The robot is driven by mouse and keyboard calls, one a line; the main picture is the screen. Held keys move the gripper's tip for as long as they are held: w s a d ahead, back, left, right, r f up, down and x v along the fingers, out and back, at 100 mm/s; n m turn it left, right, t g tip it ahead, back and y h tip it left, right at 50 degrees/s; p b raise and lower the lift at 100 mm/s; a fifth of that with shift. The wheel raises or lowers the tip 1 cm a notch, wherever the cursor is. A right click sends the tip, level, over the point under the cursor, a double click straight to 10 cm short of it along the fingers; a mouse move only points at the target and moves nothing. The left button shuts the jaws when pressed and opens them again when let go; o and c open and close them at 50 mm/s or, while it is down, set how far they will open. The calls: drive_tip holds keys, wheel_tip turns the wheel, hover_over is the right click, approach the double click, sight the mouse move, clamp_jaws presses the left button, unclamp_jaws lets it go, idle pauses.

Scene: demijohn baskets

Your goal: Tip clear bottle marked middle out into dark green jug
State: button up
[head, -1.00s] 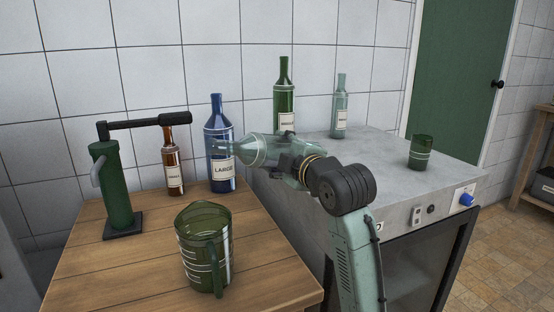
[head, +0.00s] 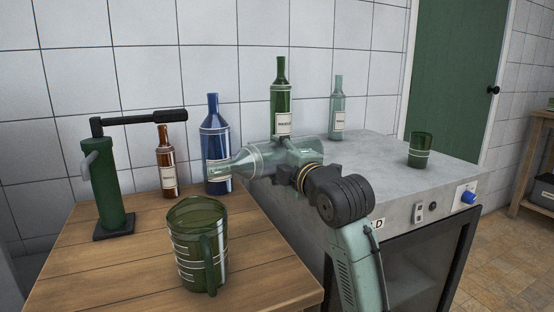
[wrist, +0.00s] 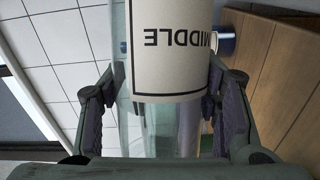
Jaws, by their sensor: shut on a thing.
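A clear bottle (head: 255,159) lies nearly level in the air, its neck toward the left and slightly down. My gripper (head: 283,170) is shut on its body. In the wrist view the clear bottle (wrist: 165,125) sits between both fingers, its label reading MIDDLE upside down. The dark green jug (head: 197,248) stands upright on the wooden table, its handle toward the front right. The bottle's mouth is above and behind the jug, apart from it. I cannot see any stream from the mouth.
A blue bottle (head: 216,140) and a brown bottle (head: 166,165) stand behind the jug. A green corking device (head: 107,185) stands at the left. A green bottle (head: 281,105), a pale bottle (head: 338,108) and a green cup (head: 419,150) stand on the grey counter (head: 385,180).

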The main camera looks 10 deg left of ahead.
sight(279, 148)
drive_tip(key=shift+f+b, duration=0.1)
drive_tip(key=shift+b, duration=0.2)
drive_tip(key=shift+f+n+b, duration=0.25)
drive_tip(key=shift+n+b, duration=0.25)
drive_tip(key=shift+b, duration=0.1)
drive_tip(key=shift+s+r, duration=0.1)
drive_tip(key=shift+r, duration=0.1)
drive_tip(key=shift+s+a+r+n+t, duration=0.1)
drive_tip(key=shift+r+n+t, duration=0.2)
drive_tip(key=shift+r+n, duration=0.4)
drive_tip(key=shift+s+a+r+n, duration=0.1)
drive_tip(key=shift+r+n, duration=0.2)
drive_tip(key=shift+r, duration=0.2)
drive_tip(key=shift+s+r+n+y, duration=0.1)
drive_tip(key=shift+r+n+y, duration=0.2)
drive_tip(key=shift+r, duration=0.15)
drive_tip(key=shift+a, duration=0.1)
